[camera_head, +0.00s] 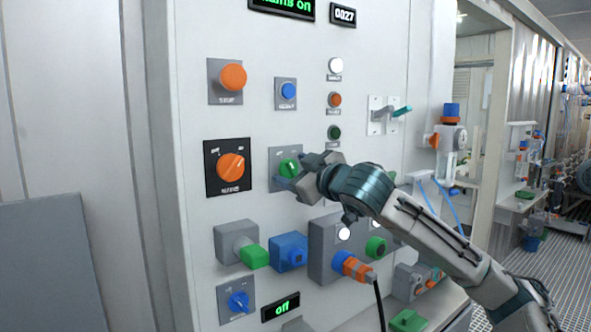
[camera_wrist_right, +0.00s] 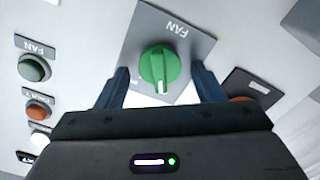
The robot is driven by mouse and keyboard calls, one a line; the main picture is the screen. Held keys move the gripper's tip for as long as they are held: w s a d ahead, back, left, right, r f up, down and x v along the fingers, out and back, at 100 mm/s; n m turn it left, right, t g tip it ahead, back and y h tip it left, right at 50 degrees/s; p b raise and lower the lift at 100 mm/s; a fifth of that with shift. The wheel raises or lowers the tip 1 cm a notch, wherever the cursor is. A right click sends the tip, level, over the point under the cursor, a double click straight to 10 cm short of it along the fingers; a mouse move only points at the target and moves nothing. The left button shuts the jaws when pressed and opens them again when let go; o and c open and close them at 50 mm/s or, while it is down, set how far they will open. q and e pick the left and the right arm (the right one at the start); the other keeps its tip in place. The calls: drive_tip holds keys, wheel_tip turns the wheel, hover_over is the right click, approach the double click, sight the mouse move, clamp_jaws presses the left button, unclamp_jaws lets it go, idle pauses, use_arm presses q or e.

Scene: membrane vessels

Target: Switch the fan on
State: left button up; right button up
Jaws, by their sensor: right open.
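The fan switch is a green rotary knob (camera_wrist_right: 160,68) on a grey plate labelled FAN (camera_wrist_right: 196,50) in the right wrist view. In the head view the green knob (camera_head: 289,168) is on the panel, partly covered by my right gripper (camera_head: 289,180). My right gripper is open, with its blue fingers on either side of the knob in the wrist view (camera_wrist_right: 166,88). I cannot tell whether they touch it. A white mark on the knob points toward the gripper body. My left gripper is not in view.
An orange rotary knob (camera_head: 231,167) on a black plate is left of the fan knob. A blue button (camera_head: 288,90) is above. A green fan indicator (camera_wrist_right: 33,68) shows in the wrist view. A grey box with a plugged cable (camera_head: 322,245) is below. A small display reads off (camera_head: 281,307).

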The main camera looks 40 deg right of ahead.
drive_tip(key=c, duration=0.9)
drive_tip(key=shift+c, duration=0.2)
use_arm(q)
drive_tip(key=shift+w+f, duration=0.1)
use_arm(e)
drive_tip(key=shift+m, duration=0.3)
drive_tip(key=m+b, duration=0.2)
drive_tip(key=m, duration=0.3)
drive_tip(key=shift+d+b, duration=0.1)
drive_tip(key=shift+b, duration=0.3)
drive_tip(key=m+b, duration=0.2)
drive_tip(key=m, duration=0.3)
drive_tip(key=shift+d, duration=0.1)
use_arm(q)
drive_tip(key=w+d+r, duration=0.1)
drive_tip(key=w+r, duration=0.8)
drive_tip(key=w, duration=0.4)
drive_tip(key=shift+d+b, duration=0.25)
drive_tip(key=shift+b, duration=0.15)
use_arm(e)
drive_tip(key=shift+m, duration=0.8)
